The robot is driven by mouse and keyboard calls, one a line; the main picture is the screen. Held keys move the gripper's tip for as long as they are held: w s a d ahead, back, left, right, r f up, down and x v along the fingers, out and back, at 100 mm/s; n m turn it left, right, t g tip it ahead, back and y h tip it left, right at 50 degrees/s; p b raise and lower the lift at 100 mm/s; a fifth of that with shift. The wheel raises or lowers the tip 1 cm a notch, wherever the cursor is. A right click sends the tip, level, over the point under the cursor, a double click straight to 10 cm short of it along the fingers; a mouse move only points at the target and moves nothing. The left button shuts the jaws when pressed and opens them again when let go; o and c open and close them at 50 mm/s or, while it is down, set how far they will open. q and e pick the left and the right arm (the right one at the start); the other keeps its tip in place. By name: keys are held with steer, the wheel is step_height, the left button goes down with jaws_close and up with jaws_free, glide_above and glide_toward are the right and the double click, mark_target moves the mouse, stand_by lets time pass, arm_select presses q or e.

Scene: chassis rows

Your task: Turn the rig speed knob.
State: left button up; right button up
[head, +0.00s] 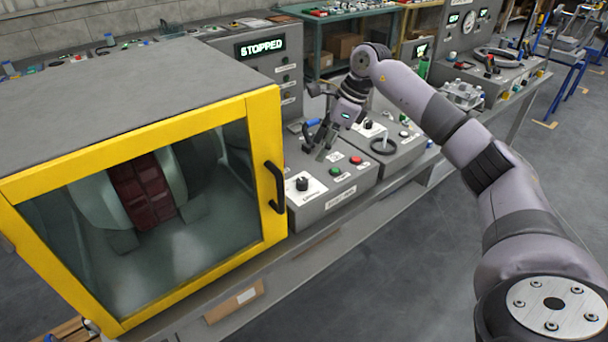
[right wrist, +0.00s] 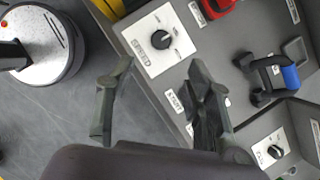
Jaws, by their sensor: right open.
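A black knob on a white plate (head: 302,184) is on the front panel of the grey console, right of the yellow-framed guard. In the right wrist view this knob (right wrist: 158,40) is upper middle, its pointer line visible. A second knob (head: 368,124) sits further right and shows lower right in the wrist view (right wrist: 275,150). My right gripper (head: 319,143) is open and empty above the console, apart from both knobs. Its fingers (right wrist: 158,100) hide part of the panel by a START label. My left gripper is out of view.
A yellow-framed guard (head: 258,130) with a black handle is close left. A green button (head: 335,171) and red button (head: 355,160) sit on the panel. A blue-handled lever (right wrist: 270,78) stands behind. The display (head: 259,47) reads STOPPED.

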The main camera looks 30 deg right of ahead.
mark_target(303, 180)
steer(key=p+x, duration=0.1)
steer(key=x, duration=1)
steer(key=shift+w+p, duration=0.2)
steer(key=shift+p, duration=0.15)
steer(key=shift+w+a+f, duration=0.1)
steer(key=shift+f, duration=0.25)
steer(key=shift+c, duration=0.3)
jaws_close()
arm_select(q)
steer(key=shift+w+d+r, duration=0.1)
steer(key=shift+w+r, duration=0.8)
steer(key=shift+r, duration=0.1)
